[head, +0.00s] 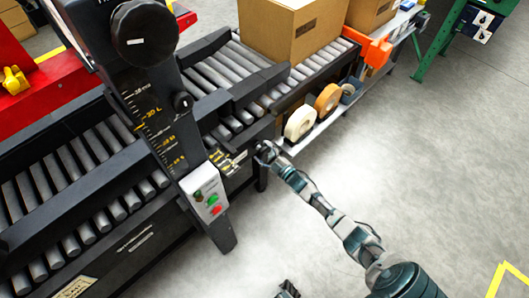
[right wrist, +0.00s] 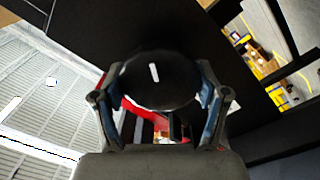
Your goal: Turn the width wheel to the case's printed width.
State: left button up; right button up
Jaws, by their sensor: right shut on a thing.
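A round black wheel with a white mark (right wrist: 158,80) sits between the fingers of my right gripper (right wrist: 160,100) in the right wrist view. The gripper is shut on its rim from both sides. In the head view my right gripper (head: 265,154) is at the machine's front edge, by a yellow-marked scale (head: 232,162), and hides most of this wheel. A cardboard case (head: 285,32) lies on the rollers at the back; its print is too small to read. A dark piece at the bottom edge (head: 288,290) looks like my left gripper, mostly cut off.
A larger black wheel (head: 145,32) tops the dark column, with a scale and a small knob (head: 182,102) below. A button box (head: 210,198) hangs near its foot. Tape rolls (head: 300,122) lie on a side shelf.

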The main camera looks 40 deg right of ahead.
jog(key=m, duration=0.3)
jog(key=shift+s+d+f+m+p, duration=0.1)
jog(key=shift+d+f+m+p, duration=0.1)
jog(key=shift+m+p, duration=0.15)
jog(key=m, duration=0.3)
jog(key=shift+m, duration=0.35)
jog(key=m, duration=0.4)
jog(key=shift+f, duration=0.15)
jog(key=shift+f+m, duration=0.1)
jog(key=shift+m, duration=1.3)
jog(key=shift+s+a+g, duration=0.1)
jog(key=shift+g, duration=0.2)
jog(key=o, duration=1.2)
jog(key=shift+f, duration=0.1)
jog(key=shift+r, duration=0.25)
jog(key=s, duration=1.1)
jog(key=shift+s+d, duration=0.35)
jog(key=shift+d, duration=0.05)
